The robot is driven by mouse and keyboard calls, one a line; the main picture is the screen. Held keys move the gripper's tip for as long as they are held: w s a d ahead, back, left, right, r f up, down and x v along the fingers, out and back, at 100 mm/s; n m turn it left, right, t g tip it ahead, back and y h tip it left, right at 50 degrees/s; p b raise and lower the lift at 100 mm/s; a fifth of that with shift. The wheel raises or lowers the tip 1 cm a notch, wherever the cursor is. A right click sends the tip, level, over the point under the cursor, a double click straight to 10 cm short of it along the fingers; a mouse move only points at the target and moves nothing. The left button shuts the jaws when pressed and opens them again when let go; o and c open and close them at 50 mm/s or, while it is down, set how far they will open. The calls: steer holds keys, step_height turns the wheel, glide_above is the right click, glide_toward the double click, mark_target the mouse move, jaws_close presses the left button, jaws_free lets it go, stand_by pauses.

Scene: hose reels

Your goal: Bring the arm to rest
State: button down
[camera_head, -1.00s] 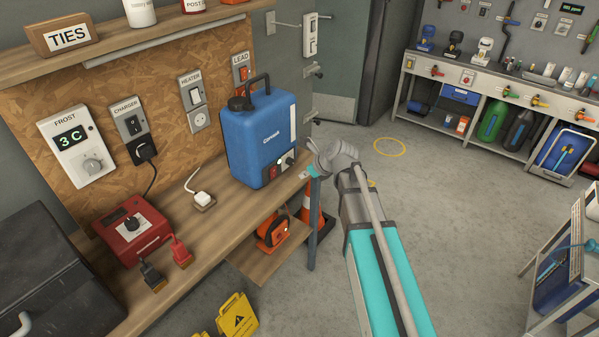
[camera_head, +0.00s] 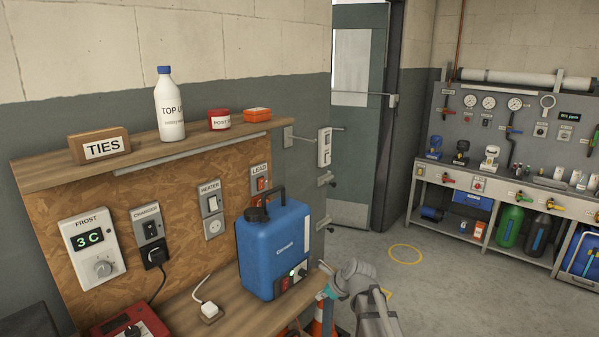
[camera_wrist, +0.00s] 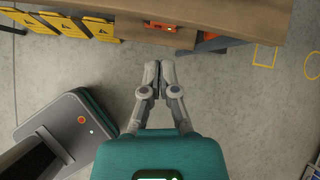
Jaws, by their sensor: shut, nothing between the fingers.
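My arm shows at the lower middle of the head view, with my gripper (camera_head: 340,276) beside the right end of the wooden bench, near the blue canister (camera_head: 275,250). In the wrist view my gripper (camera_wrist: 159,70) points toward the bench edge (camera_wrist: 215,37), its two slim grey fingers together with nothing between them. Concrete floor lies below the fingers. I cannot tell from the head view whether the gripper touches the bench end.
A shelf holds a TIES block (camera_head: 100,146), a white bottle (camera_head: 169,105) and a red tin (camera_head: 219,120). A red charger box (camera_head: 128,325) sits on the bench. Yellow folding signs (camera_wrist: 60,24) stand below. Open floor (camera_head: 440,290) lies right, before a tool bench.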

steer(key=s+d+f+n+g+h, duration=0.2)
steer(key=s+d+n, duration=0.3)
steer(key=s+n, duration=0.4)
steer(key=s+d+f+n+g+h, duration=0.2)
steer(key=s+d+n, duration=0.3)
steer(key=s+n, duration=0.4)
steer(key=shift+s+d+n+g+h, duration=0.15)
steer(key=shift+n+g+h, duration=0.5)
steer(key=shift+n, duration=2.05)
steer(key=shift+t+h, duration=0.25)
